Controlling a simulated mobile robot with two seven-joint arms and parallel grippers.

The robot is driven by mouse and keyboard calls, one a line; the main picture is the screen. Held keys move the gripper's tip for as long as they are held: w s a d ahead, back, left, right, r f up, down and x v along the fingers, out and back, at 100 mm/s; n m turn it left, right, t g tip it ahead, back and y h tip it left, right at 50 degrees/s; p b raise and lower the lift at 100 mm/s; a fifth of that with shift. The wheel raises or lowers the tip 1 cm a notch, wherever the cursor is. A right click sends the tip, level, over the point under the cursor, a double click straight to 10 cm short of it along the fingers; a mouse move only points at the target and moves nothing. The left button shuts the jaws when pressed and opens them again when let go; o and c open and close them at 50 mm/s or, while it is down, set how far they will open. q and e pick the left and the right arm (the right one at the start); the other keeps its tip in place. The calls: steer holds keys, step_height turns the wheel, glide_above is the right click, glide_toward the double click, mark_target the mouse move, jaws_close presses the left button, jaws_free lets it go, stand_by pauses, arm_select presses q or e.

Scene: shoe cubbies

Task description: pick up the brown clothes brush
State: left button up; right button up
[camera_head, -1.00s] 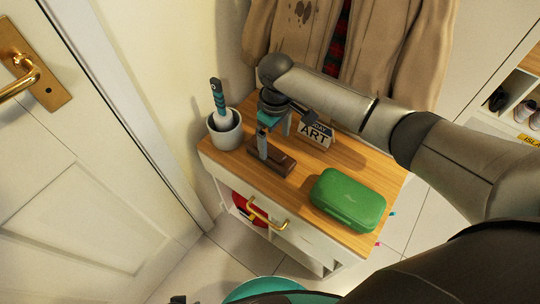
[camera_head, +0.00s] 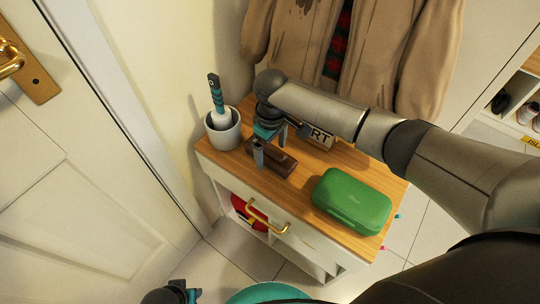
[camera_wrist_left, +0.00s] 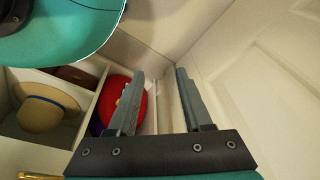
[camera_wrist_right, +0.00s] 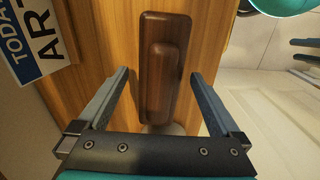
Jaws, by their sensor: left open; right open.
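The brown clothes brush (camera_head: 279,163) lies on the wooden top of the small cabinet. In the right wrist view the brush (camera_wrist_right: 165,65) shows its dark wooden back and raised grip, between and beyond the two fingers. My right gripper (camera_head: 270,153) is open and empty, over the brush from above; one finger hides part of it in the head view. The right gripper's fingers also show in the right wrist view (camera_wrist_right: 157,82). My left gripper (camera_wrist_left: 156,72) is open and empty, low in front of the cabinet's open compartments; its edge shows at the head view's bottom.
A grey pot (camera_head: 223,130) holding a teal-handled brush stands left of the brown brush. A green case (camera_head: 352,200) lies to the right. A sign (camera_head: 318,138) stands behind. A hat (camera_wrist_left: 45,112) sits in a compartment. A door (camera_head: 70,180) is at left.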

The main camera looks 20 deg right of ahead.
steer(key=shift+f, duration=0.35)
jaws_close()
stand_by(0.8)
